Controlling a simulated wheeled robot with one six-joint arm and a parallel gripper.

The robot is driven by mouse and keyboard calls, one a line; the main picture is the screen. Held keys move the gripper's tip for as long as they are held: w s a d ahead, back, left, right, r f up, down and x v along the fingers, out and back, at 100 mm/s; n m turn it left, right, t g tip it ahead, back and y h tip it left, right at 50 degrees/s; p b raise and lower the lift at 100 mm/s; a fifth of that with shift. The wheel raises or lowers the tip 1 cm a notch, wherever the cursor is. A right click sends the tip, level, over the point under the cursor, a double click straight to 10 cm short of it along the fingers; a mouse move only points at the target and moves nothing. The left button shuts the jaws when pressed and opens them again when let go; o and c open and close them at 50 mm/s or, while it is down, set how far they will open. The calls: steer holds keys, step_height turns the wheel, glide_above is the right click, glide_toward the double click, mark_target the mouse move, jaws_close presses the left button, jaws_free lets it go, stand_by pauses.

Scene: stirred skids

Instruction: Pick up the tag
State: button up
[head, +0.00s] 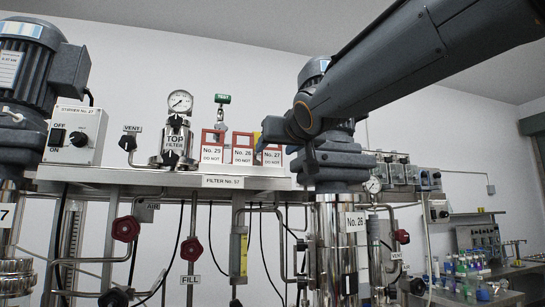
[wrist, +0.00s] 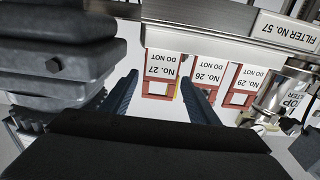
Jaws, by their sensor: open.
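Three white tags with red frames and "DO NOT" print stand in a row on the steel shelf: No. 29 (head: 212,152), No. 26 (head: 243,155) and No. 27 (head: 271,157). My gripper (head: 288,150) is open and empty at the right end of the row, partly covering the No. 27 tag in the head view. In the wrist view, which is upside down, the No. 27 tag (wrist: 161,68) shows between the two fingers of my gripper (wrist: 160,80). The No. 26 tag (wrist: 207,72) is partly behind one finger, and the No. 29 tag (wrist: 243,82) is farther right.
The shelf (head: 130,178) carries a "FILTER No. 57" label (head: 222,181). A large grey motor unit (wrist: 55,70) is close beside my gripper.

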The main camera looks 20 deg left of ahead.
mark_target(272, 150)
steer(key=shift+p+x, duration=0.4)
steer(key=shift+x, duration=1.6)
steer(key=shift+c, duration=0.2)
steer(key=shift+f, duration=0.1)
steer(key=c, duration=0.7)
steer(key=shift+s, duration=0.1)
steer(key=shift+c, duration=0.4)
steer(key=shift+r, duration=0.2)
